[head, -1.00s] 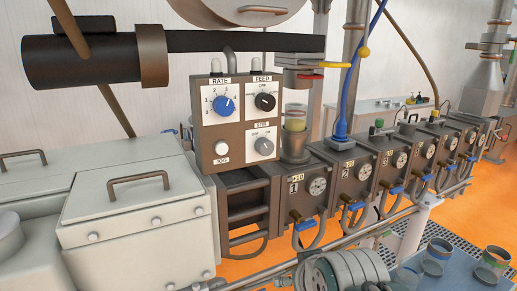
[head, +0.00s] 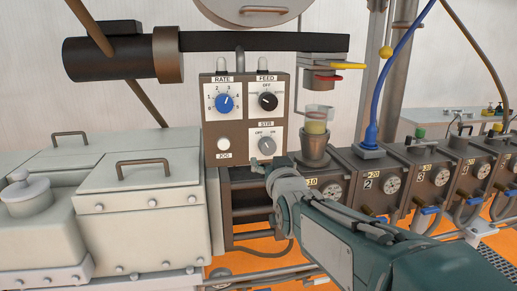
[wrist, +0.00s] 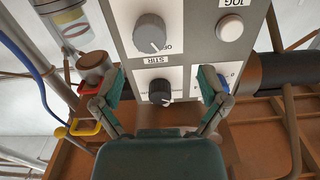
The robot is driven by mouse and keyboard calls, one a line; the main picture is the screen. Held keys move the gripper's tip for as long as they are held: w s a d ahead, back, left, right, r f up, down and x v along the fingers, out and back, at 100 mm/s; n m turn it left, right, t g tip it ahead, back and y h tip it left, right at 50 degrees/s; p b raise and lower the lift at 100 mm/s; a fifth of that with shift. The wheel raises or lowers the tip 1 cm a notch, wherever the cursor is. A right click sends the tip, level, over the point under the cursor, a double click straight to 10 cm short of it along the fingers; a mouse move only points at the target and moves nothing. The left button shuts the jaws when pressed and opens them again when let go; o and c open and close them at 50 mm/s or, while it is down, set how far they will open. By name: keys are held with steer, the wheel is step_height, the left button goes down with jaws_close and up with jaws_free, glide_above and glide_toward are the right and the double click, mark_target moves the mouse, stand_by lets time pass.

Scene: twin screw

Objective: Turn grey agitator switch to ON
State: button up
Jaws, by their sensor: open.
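The grey agitator switch (head: 267,146) is a round knob under the STIR label, at the lower right of the control panel (head: 232,135). In the wrist view the panel appears upside down, with the grey knob (wrist: 151,33) at the top centre. My gripper (wrist: 164,84) is open and empty, its fingers spread left and right. The grey knob is beyond the fingertips, apart from them. In the head view my gripper (head: 284,168) is just below and right of the grey knob, its fingers hard to make out.
The black FEED knob (head: 267,101) is above the grey one; it shows between my fingers in the wrist view (wrist: 160,92). The blue RATE knob (head: 225,103) and white JOG button (head: 223,144) are to the left. A feeder cup (head: 316,148) stands close right of the panel.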

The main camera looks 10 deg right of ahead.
mark_target(269, 149)
steer(key=w, duration=0.2)
steer(key=w+d, duration=0.1)
steer(key=w, duration=0.2)
steer(key=w+d, duration=0.1)
steer(key=w, duration=0.1)
steer(key=shift+w, duration=0.25)
steer(key=shift+w+a, duration=0.15)
steer(key=shift+w, duration=0.1)
steer(key=shift+a, duration=0.6)
steer(key=shift+d, duration=0.4)
steer(key=c, duration=1.1)
